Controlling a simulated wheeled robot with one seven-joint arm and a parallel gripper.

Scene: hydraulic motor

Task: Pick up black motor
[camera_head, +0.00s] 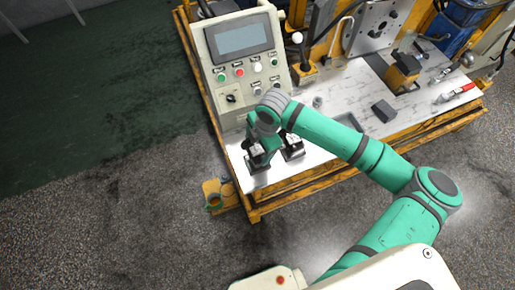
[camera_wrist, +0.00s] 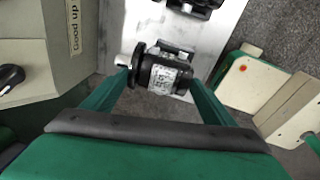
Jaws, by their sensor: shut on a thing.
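A black motor (camera_wrist: 160,74) with a silver shaft end and a pale label sits between the two green fingers of my gripper (camera_wrist: 157,82) in the wrist view. The fingers are shut on its sides. In the head view my gripper (camera_head: 262,146) is at the white table's near left corner, and the held motor (camera_head: 256,160) shows partly below it. I cannot tell whether it touches the table. A second black motor (camera_head: 292,149) stands just to the right, and it also shows at the top of the wrist view (camera_wrist: 196,7).
A control panel (camera_head: 240,60) stands close behind my gripper. The white tabletop (camera_head: 345,90) holds a dark block (camera_head: 383,110), a yellow-and-black fixture (camera_head: 403,71) and a red-handled tool (camera_head: 460,91).

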